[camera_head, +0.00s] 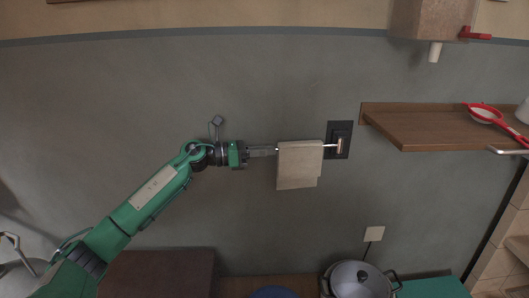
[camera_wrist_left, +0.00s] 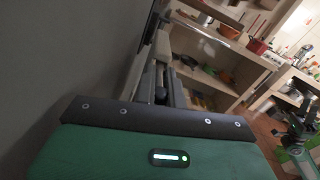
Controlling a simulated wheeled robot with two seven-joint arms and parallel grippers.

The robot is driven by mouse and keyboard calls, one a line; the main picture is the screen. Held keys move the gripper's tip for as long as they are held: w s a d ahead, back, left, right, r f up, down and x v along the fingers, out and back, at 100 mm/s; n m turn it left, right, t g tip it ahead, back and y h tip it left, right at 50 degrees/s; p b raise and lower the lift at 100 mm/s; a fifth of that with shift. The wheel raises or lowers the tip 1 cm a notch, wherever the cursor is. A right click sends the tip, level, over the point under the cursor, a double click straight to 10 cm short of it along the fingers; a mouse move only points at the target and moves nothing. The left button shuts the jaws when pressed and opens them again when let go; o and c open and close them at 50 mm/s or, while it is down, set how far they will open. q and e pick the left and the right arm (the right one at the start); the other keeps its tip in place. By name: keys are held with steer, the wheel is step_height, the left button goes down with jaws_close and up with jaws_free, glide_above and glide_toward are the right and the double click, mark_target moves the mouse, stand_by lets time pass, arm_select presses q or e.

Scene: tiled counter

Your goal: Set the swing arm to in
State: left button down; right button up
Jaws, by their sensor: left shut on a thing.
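The swing arm (camera_head: 330,146) is a thin pale rail that reaches left from a dark wall plate (camera_head: 338,134). A beige towel (camera_head: 298,168) hangs over it and hides most of its length. My left gripper (camera_head: 272,151) comes from the left and is shut on the swing arm's free end, right beside the towel. The grip itself is partly hidden by the towel's edge. In the left wrist view my grey fingers point away along the wall, with the beige towel close by them.
A wooden shelf (camera_head: 430,129) with a red-rimmed strainer (camera_head: 484,115) juts from the wall at the right. A lidded pot (camera_head: 357,281) stands below, near a wall socket (camera_head: 374,233). A box-like unit (camera_head: 428,18) hangs above. The grey wall around the rail is clear.

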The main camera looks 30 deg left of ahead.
arm_select(q)
steer(key=c, duration=1.5)
jaws_free()
steer(key=v, duration=1.3)
steer(key=shift+s+a, duration=0.25)
steer(key=shift+a, duration=0.05)
